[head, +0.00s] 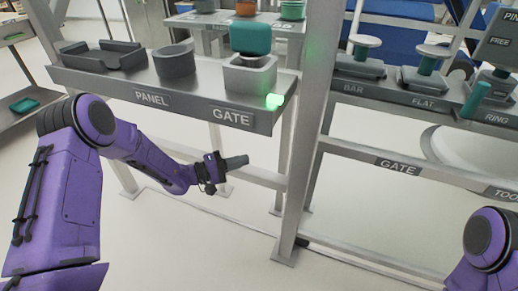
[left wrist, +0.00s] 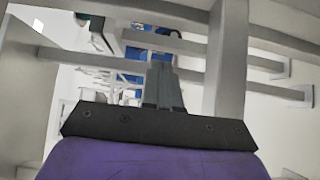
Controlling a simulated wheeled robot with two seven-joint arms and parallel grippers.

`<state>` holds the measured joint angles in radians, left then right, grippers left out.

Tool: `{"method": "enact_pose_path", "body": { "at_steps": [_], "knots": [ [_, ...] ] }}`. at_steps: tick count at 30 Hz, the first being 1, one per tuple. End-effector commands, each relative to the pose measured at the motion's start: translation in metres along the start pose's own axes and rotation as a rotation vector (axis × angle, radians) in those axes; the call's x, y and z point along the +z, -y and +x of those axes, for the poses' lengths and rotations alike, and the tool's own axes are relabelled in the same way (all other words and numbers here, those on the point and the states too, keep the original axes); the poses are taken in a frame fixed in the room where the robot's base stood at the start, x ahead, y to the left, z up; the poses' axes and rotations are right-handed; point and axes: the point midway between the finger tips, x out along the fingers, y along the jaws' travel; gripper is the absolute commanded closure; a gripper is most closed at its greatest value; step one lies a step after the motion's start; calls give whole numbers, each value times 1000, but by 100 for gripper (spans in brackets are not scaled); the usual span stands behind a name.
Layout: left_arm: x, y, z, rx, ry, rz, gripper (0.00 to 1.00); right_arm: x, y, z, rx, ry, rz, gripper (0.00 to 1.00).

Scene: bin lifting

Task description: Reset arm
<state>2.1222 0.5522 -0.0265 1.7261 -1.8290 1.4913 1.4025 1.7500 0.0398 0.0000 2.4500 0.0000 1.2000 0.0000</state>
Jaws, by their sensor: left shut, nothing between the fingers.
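My left arm comes in from the left in the head view. Its left gripper (head: 236,162) is shut and empty, below and in front of the shelf edge labelled PANEL and GATE. In the left wrist view the left gripper's fingers (left wrist: 162,84) are together with nothing between them, pointing toward the rack's posts and rails. My right arm shows only as a purple joint at the lower right of the head view; its gripper is out of view.
A shelf (head: 105,84) holds a dark tray (head: 103,60), a dark round holder (head: 174,63) and a pale holder (head: 250,76) with a teal block (head: 251,38). A green light (head: 274,101) glows there. A metal post (head: 307,110) stands right of my left gripper. Floor below is clear.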

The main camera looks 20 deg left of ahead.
Motion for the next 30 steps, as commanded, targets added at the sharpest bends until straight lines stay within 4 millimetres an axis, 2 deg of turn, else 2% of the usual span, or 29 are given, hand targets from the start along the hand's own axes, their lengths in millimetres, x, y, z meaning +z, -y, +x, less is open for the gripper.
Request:
{"method": "enact_pose_path", "body": {
  "at_steps": [4,6,8,11,12,14,15,19,22,26,29,30],
  "knots": [
    [1,1,-1,-1,-1,0,100,0,0,0,0,0,0,100],
    [5,9,1,-15,-24,3,100,0,0,0,0,0,0,100],
    [14,27,2,-52,-76,12,100,0,0,0,0,0,0,100],
    [41,82,-7,-206,-218,52,100,0,0,0,0,0,0,100],
    [57,110,-18,-309,-275,80,100,0,0,0,0,0,0,100],
    [82,149,-44,-489,-340,130,100,0,0,0,0,0,0,100],
    [99,171,-64,-612,-364,166,100,0,0,0,0,0,0,100],
    [147,216,-132,-961,-371,267,100,0,0,0,0,0,0,100],
    [177,232,-181,-1180,-333,329,100,0,0,0,0,0,0,100],
    [212,238,-240,-1428,-254,396,100,0,0,0,0,0,0,100],
    [235,234,-283,-1602,-175,443,100,0,0,0,0,0,0,100],
    [235,210,-285,-1613,-175,448,100,-8,-2,-21,0,1,0,100]
  ]
}}
